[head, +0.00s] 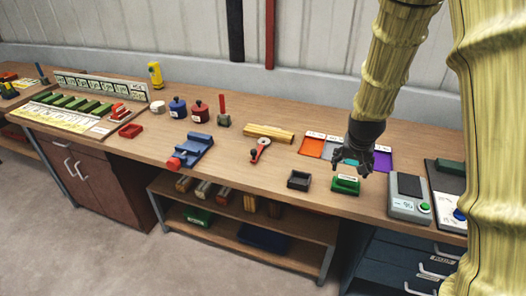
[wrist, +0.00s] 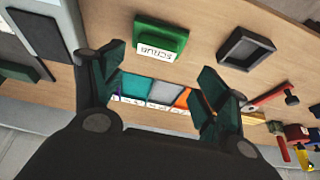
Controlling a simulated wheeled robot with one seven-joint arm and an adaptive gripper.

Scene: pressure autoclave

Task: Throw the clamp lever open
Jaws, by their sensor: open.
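My gripper (head: 353,162) is open and empty above the bench, over a green block labelled SCRUB (head: 345,187). In the wrist view the spread fingers of my gripper (wrist: 160,65) have nothing between them. An upright red lever (head: 222,103) stands on a small grey-green base at the back of the bench, well left of my gripper. A red arm with a dark round end (head: 260,150) lies nearer, and a red arm also shows at the right of the wrist view (wrist: 268,97). I cannot tell for sure which is the clamp lever.
A small dark tray (head: 299,180) sits left of the green block. Coloured mats (head: 312,147) lie behind it, and a grey scale-like device (head: 408,198) stands to the right. A blue fixture (head: 195,148), lidded pots (head: 198,106) and a yellow bottle (head: 155,75) are farther left.

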